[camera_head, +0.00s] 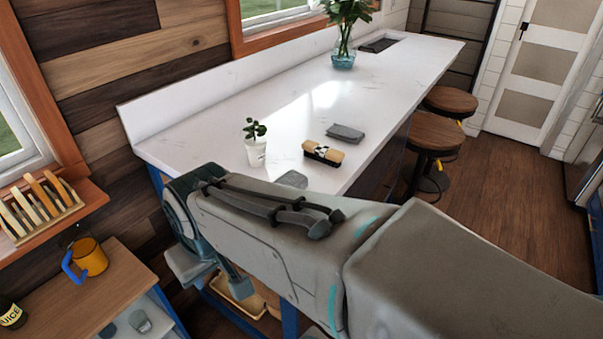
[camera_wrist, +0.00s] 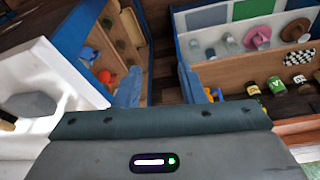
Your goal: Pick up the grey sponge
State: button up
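A grey block (camera_head: 291,179), which looks like the sponge, lies on the near edge of the white counter in the head view, partly hidden by my arm. A grey block (camera_wrist: 30,105) also shows on the counter at the left of the wrist view. A darker, flat grey piece (camera_head: 345,133) lies farther back; I cannot tell for certain which is the sponge. My gripper (camera_wrist: 160,92) is open and empty, its blue fingers apart. It hangs off the counter's end, to the side of the near block, above lower shelves.
A wooden brush-like item (camera_head: 323,152) and a small potted plant (camera_head: 256,150) stand near the block on the counter (camera_head: 200,130). A glass vase (camera_head: 343,55) is farther back. Stools (camera_head: 435,132) line the right side.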

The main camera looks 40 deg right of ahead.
aim_at(292, 178)
jog(key=z, duration=1.1)
jog(key=k, duration=0.45)
jog(key=z, duration=0.65)
jog(key=i, duration=0.75)
jog(key=u, duration=0.35)
